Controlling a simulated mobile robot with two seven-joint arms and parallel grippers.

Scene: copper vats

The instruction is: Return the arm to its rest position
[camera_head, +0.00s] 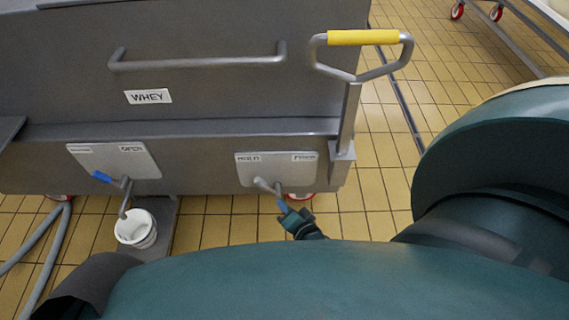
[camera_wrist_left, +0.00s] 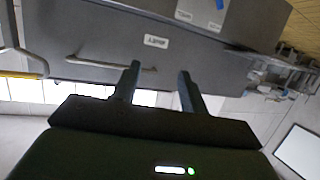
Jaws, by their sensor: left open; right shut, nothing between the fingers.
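My right gripper (camera_head: 290,214) is small and partly hidden behind my own arm in the head view. It is shut and empty, close to the blue-tipped handle (camera_head: 282,206) of the vat's right valve; I cannot tell whether they touch. My left gripper (camera_wrist_left: 158,76) shows in the left wrist view, open, with nothing between its two dark fingers. Its fingers point towards the grey vat (camera_wrist_left: 110,40), which appears turned over in that view. My left gripper does not show in the head view.
The grey vat (camera_head: 215,95) marked WHEY has a long bar handle (camera_head: 195,62) and a yellow-gripped lever (camera_head: 362,38). A left valve with a blue handle (camera_head: 102,176) sits above a white bucket (camera_head: 136,230). Hoses (camera_head: 45,250) lie at left. Tiled floor (camera_head: 440,75) shows right of the vat.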

